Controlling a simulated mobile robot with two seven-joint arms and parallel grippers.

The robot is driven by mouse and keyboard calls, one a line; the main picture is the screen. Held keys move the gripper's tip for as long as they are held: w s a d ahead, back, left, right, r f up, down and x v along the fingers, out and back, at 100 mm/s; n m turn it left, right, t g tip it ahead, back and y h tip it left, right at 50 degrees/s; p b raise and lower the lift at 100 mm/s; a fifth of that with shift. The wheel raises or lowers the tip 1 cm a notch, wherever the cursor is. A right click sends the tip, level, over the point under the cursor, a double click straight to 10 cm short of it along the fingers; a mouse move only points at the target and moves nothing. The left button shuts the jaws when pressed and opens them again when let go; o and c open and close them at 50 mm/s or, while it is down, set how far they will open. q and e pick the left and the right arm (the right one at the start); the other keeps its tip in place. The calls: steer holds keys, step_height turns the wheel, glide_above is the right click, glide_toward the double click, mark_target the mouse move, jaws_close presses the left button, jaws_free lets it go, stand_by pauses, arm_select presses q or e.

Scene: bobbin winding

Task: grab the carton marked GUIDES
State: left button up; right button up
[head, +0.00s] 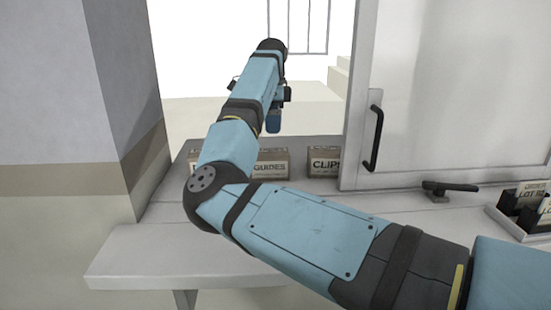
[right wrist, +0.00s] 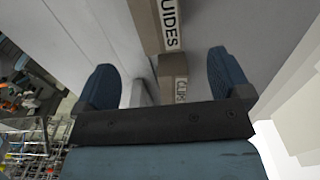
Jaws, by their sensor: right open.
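The carton marked GUIDES (head: 270,164) stands on the grey counter behind my right forearm, which hides its left part. In the right wrist view the GUIDES carton (right wrist: 154,22) is at the top centre, partly cut off by the frame edge. My right gripper (head: 274,121) hangs above and behind the carton in the head view. Its two blue fingers (right wrist: 166,72) are spread wide with nothing held between them. The GUIDES carton lies beyond the fingertips, apart from them. My left gripper is not in view.
A carton marked CLIPS (head: 323,162) stands right of GUIDES and shows between the fingers in the wrist view (right wrist: 173,88). A sliding panel with a black handle (head: 374,138) is at right, a wall pillar (head: 75,90) at left. A tray of lot cards (head: 518,222) sits far right.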

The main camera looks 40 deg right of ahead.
mark_target(272, 152)
step_height(272, 152, down, 8)
steer(key=shift+r, duration=0.15)
steer(key=f, duration=0.1)
steer(key=f+p, duration=0.1)
steer(key=f, duration=0.1)
steer(key=a+f+p, duration=0.1)
steer(key=f, duration=0.1)
steer(key=shift+w, duration=0.1)
steer(key=shift+d+f, duration=0.1)
steer(key=shift+f, duration=0.25)
steer(key=c, duration=0.6)
steer(key=shift+r, duration=0.1)
steer(key=c, duration=0.5)
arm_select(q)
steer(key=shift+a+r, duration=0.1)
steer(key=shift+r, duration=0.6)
